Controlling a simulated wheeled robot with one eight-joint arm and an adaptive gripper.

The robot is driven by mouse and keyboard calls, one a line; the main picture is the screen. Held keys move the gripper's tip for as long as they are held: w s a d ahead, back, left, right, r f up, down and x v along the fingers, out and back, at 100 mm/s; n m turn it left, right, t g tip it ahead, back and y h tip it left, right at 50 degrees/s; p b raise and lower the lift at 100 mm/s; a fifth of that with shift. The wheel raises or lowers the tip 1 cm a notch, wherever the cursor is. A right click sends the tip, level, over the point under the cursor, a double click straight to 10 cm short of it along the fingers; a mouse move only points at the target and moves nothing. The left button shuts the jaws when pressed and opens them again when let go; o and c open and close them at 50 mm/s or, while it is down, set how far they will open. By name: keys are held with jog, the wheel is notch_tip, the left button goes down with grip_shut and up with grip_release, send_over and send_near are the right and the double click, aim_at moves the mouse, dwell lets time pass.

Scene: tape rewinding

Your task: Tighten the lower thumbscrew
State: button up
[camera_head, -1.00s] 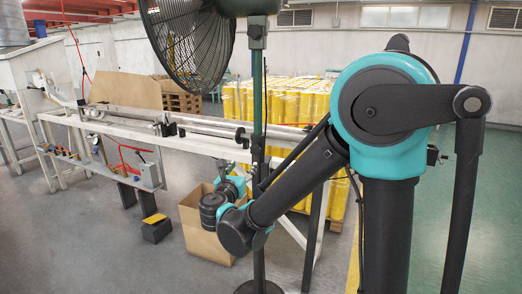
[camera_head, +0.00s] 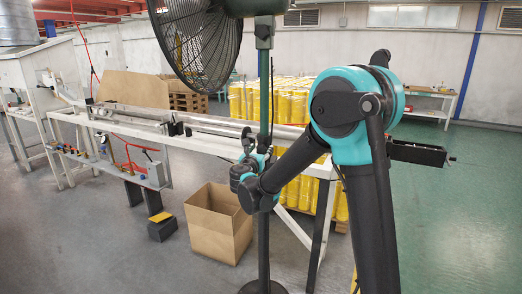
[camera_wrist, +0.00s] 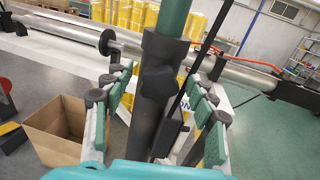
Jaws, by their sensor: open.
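The fan stand's green pole (camera_head: 264,85) rises in front of the workbench in the head view. In the wrist view the green pole (camera_wrist: 174,16) enters a dark collar (camera_wrist: 160,62), above a thicker dark lower tube (camera_wrist: 143,128). I cannot clearly make out the lower thumbscrew. My gripper (camera_wrist: 158,98) is open, its green-padded fingers on either side of the tube in the picture, with visible gaps. I cannot tell its depth from the tube. In the head view my wrist is beside the pole, and the fingers are too small to read.
The black fan (camera_head: 202,40) hangs above. An open cardboard box (camera_head: 220,230) stands on the floor left of the pole. A long white workbench (camera_head: 215,143) runs behind it, with yellow rolls (camera_head: 290,100) beyond. The green floor at right is clear.

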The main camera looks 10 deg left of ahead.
jog(key=shift+w, duration=0.35)
jog(key=shift+d, duration=0.1)
jog(key=shift+c, duration=0.3)
jog(key=c, duration=1.1)
jog(key=shift+m, duration=0.7)
jog(key=o, duration=1.2)
jog(key=shift+c, duration=0.2)
jog(key=shift+s, duration=0.1)
jog(key=s+a, duration=0.1)
jog(key=s, duration=1)
jog(key=shift+s+a, duration=0.3)
jog(key=shift+s, duration=0.1)
